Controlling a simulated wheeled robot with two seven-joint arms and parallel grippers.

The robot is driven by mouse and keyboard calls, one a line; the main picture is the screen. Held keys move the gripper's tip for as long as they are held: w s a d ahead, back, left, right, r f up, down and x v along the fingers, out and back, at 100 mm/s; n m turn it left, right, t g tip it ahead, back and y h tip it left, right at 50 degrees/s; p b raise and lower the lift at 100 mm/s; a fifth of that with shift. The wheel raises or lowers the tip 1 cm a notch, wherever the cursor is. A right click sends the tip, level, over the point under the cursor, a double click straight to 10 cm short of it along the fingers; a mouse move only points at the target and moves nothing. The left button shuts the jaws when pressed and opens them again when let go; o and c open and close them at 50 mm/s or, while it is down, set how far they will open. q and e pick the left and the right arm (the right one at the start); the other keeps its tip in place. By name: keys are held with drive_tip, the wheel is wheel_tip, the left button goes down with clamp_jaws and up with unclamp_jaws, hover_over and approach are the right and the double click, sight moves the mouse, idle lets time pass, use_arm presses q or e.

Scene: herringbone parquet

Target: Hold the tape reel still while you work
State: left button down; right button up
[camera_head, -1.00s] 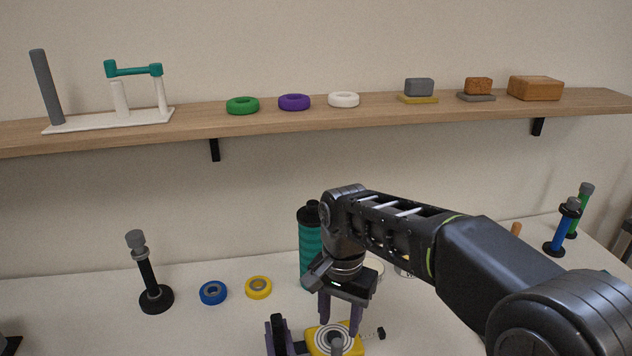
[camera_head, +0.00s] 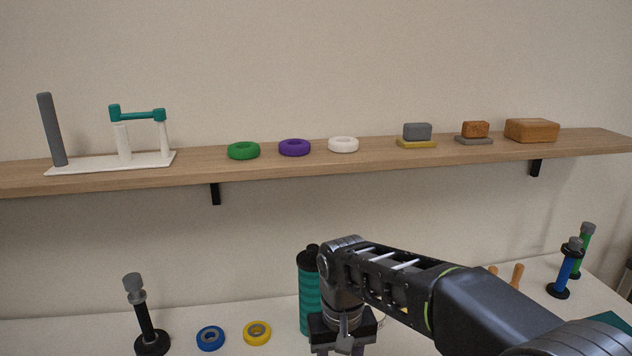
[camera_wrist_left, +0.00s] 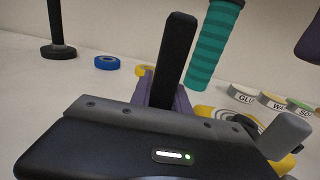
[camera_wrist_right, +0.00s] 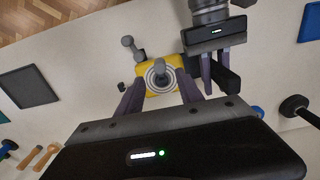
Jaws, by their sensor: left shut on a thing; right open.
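The tape reel is a yellow body with a grey-and-white ringed disc (camera_wrist_right: 153,86) and a grey knob, in the right wrist view. My right gripper (camera_wrist_right: 160,90) is open, its purple fingers spread to either side of the reel. Part of the yellow reel also shows in the left wrist view (camera_wrist_left: 205,111). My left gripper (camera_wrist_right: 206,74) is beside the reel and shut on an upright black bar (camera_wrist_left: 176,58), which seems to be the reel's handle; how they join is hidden. In the head view the reel and left gripper are below the frame.
A teal bottle (camera_head: 309,295) stands behind my right gripper. A blue tape roll (camera_head: 210,338), a yellow tape roll (camera_head: 257,333) and a black stand (camera_head: 146,322) are to the left. A wooden shelf (camera_head: 340,165) carrying rings and blocks hangs above.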

drive_tip(key=shift+f, duration=3.75)
drive_tip(key=c, duration=0.8)
